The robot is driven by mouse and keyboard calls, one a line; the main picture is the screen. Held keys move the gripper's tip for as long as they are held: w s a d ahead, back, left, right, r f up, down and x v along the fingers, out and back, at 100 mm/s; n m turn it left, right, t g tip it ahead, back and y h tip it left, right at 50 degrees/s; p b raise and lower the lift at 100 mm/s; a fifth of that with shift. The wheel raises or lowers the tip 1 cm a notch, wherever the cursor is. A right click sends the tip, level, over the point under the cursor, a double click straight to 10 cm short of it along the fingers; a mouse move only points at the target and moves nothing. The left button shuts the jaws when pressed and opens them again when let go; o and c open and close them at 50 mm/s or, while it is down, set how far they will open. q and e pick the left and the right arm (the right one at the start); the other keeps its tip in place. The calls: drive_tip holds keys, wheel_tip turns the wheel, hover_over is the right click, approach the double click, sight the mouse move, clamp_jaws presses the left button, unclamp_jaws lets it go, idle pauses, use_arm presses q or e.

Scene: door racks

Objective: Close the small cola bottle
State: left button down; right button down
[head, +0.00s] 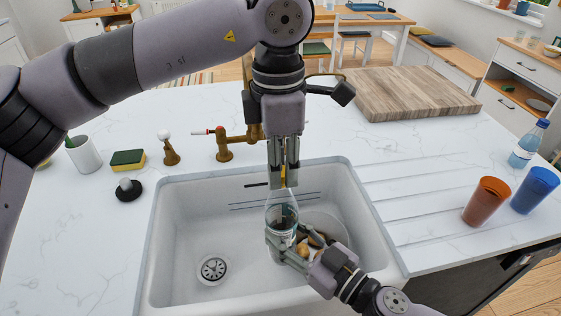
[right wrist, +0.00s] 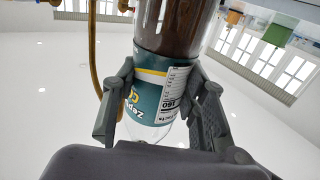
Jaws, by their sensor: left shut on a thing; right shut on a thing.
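The small cola bottle (head: 281,206) stands upright over the sink, clear at the top; its teal label and dark cola show in the right wrist view (right wrist: 155,95). My right gripper (head: 285,245) is shut around the bottle's body from the front right; its fingers (right wrist: 160,100) flank the label. My left gripper (head: 283,180) points straight down at the bottle's top, directly above the neck. It is shut on the cap, which is mostly hidden between its fingers; a small yellowish bit shows there. I cannot tell how the cap sits on the neck.
The white sink (head: 185,240) lies below, with a bowl-like dish in it behind the bottle. A brass tap (head: 225,147) stands behind. A sponge (head: 127,160) and white cup (head: 84,154) are left. A wooden board (head: 415,92), orange cup (head: 486,201) and blue cup (head: 535,190) are right.

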use_arm(q)
drive_tip(key=m, duration=0.6)
drive_tip(key=shift+m, duration=0.4)
drive_tip(key=m, duration=0.6)
drive_tip(key=c, duration=1.2)
unclamp_jaws()
drive_tip(key=shift+c, duration=0.2)
wheel_tip(320, 180, up, 12)
drive_tip(key=shift+f, duration=0.1)
